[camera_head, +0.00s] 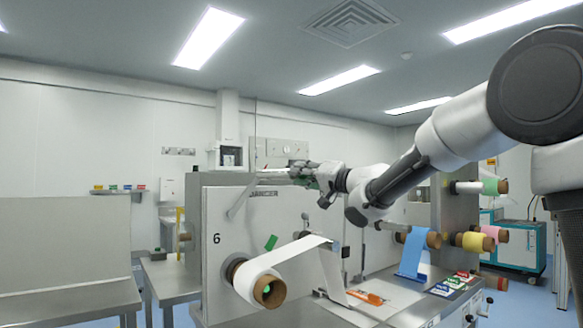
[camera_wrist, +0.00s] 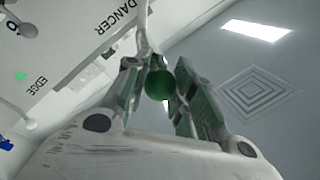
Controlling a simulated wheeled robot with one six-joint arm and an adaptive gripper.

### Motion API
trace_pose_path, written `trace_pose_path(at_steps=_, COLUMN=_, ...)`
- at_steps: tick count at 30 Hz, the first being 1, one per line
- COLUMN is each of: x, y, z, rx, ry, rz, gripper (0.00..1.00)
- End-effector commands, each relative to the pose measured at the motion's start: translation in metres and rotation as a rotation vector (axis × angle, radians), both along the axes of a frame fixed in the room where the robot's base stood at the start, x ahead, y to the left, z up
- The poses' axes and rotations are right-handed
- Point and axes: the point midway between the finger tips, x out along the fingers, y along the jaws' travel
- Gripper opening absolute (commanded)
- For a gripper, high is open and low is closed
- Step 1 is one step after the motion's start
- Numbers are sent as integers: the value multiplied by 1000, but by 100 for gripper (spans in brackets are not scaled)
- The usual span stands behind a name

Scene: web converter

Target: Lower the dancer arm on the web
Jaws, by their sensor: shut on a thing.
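The web converter (camera_head: 225,258) is a white cabinet marked 6. In the wrist view, a pale rod (camera_wrist: 143,35) beside the printed word DANCER leads down to a green ball knob (camera_wrist: 160,84). The knob sits between the green-padded fingers of my gripper (camera_wrist: 162,98), which is shut on it. In the head view my gripper (camera_head: 303,174) is at the cabinet's top edge, and the knob cannot be made out there.
A white web roll (camera_head: 258,280) on a brown core projects from the cabinet's lower front. Blue (camera_head: 413,252), yellow (camera_head: 472,241) and pink rolls stand at the right. A worktop with coloured cards (camera_head: 447,287) lies below. A metal bench (camera_head: 75,300) is at left.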

Motion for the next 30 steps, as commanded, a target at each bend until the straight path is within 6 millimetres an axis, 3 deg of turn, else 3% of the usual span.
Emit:
trace_pose_path(at_steps=9, x=19, y=-28, z=-38, rx=239, ry=165, rz=-1, gripper=0)
trace_pose_path(at_steps=18, x=28, y=-42, z=-69, rx=415, ry=282, rz=-1, gripper=0)
trace_pose_path(at_steps=30, x=31, y=-47, z=-87, rx=512, ry=346, rz=0, gripper=0)
